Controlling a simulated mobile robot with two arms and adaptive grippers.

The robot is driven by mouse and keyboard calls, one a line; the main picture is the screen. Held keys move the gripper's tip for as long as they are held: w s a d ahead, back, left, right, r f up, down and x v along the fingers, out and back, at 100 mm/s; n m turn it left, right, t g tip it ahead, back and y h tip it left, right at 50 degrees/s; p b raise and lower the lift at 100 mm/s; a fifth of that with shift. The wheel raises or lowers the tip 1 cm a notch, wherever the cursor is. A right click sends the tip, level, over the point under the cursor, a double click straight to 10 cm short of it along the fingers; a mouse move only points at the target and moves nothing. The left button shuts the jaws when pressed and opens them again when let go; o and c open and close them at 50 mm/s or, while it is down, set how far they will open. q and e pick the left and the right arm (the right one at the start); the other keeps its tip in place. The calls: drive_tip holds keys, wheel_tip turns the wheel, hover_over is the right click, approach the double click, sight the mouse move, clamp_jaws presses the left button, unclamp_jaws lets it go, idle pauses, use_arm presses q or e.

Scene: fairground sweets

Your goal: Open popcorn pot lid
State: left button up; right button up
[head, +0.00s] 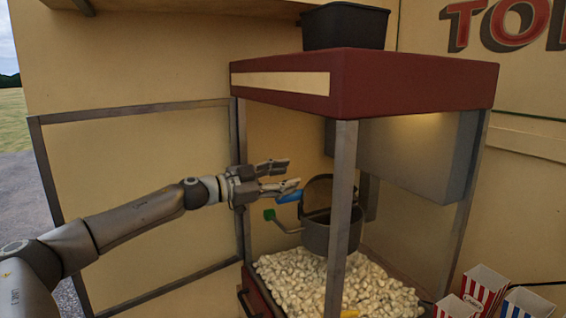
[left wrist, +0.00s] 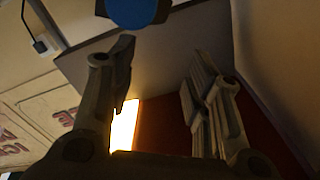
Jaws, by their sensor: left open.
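The popcorn pot (head: 330,236) is a dark grey kettle hanging inside the machine, partly hidden by the front post. Its dark lid (head: 318,190) appears tilted up above the pot's rim, showing the dark opening. A blue handle (head: 288,198) is at the lid's left side. My left gripper (head: 290,174) is open and empty in the machine's open left side, just above the blue handle; contact cannot be told. In the left wrist view a round blue end (left wrist: 137,12), likely that handle, is at the top edge, outside the spread fingers. My right gripper is not in view.
The popcorn machine (head: 400,85) has a red top and metal posts. A green-ended crank (head: 270,214) sticks out left of the pot. Popcorn (head: 310,282) is heaped below. A black bin (head: 345,25) stands on top. Striped boxes (head: 485,287) are at lower right.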

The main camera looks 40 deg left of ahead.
use_arm(q)
drive_tip(key=shift+r, duration=2.25)
drive_tip(key=shift+f, duration=0.1)
